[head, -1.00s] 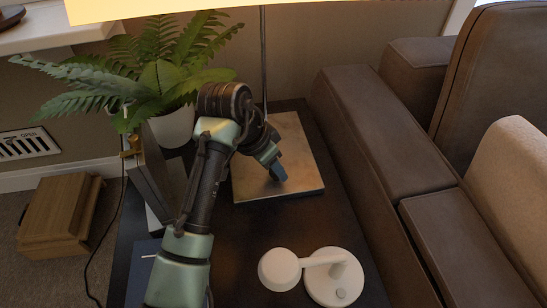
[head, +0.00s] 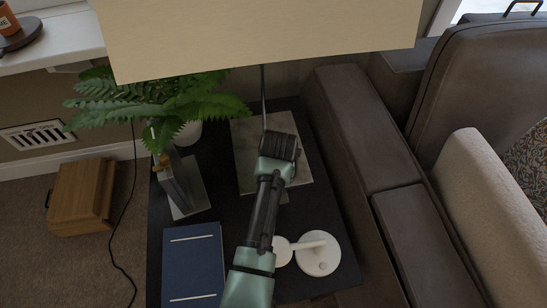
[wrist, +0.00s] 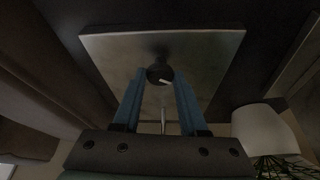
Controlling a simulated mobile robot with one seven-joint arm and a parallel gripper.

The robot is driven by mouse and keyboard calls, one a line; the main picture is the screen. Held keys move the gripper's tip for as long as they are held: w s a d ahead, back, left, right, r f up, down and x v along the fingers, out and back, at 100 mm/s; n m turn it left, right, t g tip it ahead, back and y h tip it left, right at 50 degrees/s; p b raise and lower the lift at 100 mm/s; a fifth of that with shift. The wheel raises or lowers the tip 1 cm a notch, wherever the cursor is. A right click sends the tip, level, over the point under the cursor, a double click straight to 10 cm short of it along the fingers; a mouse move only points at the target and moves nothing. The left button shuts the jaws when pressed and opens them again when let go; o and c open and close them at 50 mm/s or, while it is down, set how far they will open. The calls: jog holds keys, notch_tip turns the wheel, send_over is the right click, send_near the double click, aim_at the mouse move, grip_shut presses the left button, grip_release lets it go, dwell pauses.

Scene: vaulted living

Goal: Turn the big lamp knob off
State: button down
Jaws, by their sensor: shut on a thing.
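The big lamp has a wide beige shade (head: 260,40) at the top of the head view, a thin stem (head: 263,92) and a square metallic base (head: 247,150) on the dark side table. The shade looks dull and unlit. In the wrist view the round dark knob (wrist: 160,74), with a pale mark on it, sits on the base plate (wrist: 215,58). My gripper (wrist: 159,84) has its blue fingers on either side of the knob, shut on it. In the head view my arm hides the knob and most of the fingers.
A small white lamp (head: 320,255) stands right of my arm. A blue book (head: 193,262), a grey upright holder (head: 178,185) and a potted fern (head: 160,105) are on the left. A brown sofa (head: 350,135) borders the table's right side.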

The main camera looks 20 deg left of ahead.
jog(key=n, duration=0.1)
jog(key=n+p, duration=0.1)
jog(key=shift+d+n+g+y, duration=0.2)
jog(key=shift+n+g+y, duration=0.2)
jog(key=shift+w+n+g+y, duration=0.1)
jog(key=shift+n+g+y, duration=0.35)
jog(key=shift+n, duration=1.15)
jog(key=shift+c, duration=2.3)
grip_release()
jog(key=shift+r, duration=0.1)
jog(key=p+v, duration=0.4)
jog(key=v, duration=0.8)
jog(key=shift+d+r, duration=0.2)
jog(key=shift+r, duration=0.15)
